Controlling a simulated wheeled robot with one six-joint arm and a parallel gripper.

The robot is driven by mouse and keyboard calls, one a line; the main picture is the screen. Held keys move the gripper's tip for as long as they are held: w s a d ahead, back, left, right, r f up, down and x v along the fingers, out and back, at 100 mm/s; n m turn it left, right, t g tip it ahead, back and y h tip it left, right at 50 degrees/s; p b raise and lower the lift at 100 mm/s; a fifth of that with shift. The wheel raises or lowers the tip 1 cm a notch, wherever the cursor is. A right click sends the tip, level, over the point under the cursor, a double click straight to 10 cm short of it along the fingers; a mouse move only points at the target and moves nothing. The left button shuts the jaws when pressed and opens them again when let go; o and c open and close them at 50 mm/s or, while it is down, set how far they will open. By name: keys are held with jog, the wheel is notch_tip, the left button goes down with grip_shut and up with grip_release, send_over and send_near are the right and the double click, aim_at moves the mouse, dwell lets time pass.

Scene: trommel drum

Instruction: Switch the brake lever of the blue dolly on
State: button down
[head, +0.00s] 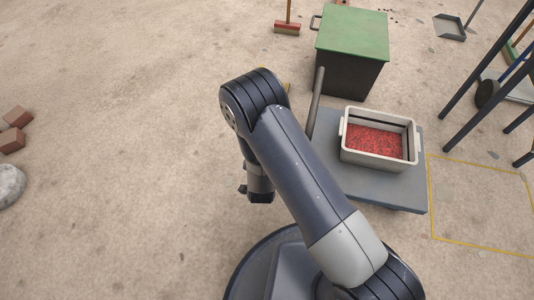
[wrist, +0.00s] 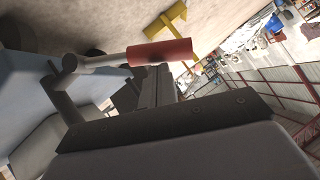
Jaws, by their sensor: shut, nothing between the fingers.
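The blue dolly (head: 412,188) stands right of my arm in the head view, its flat deck carrying a pale bin. Its blue surface also seems to show at the left of the wrist view (wrist: 28,85). The brake lever (wrist: 100,61), a grey bar with a red grip (wrist: 162,52), crosses the upper left of the wrist view. In the head view the lever is hidden behind my arm. My gripper (wrist: 153,88) is shut and empty, just below the red grip in the wrist picture. Whether they touch I cannot tell.
The pale bin (head: 376,161) holds red granules. A dark box with a green lid (head: 352,32) stands behind the dolly. Dark metal legs (head: 470,70) and a yellow floor outline (head: 480,245) lie to the right. Bricks (head: 12,138) lie far left. Open sandy floor lies left of my arm.

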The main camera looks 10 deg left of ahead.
jog(key=shift+a+f, duration=0.25)
jog(key=shift+f, duration=0.1)
dwell(0.4)
jog(key=shift+s, duration=0.1)
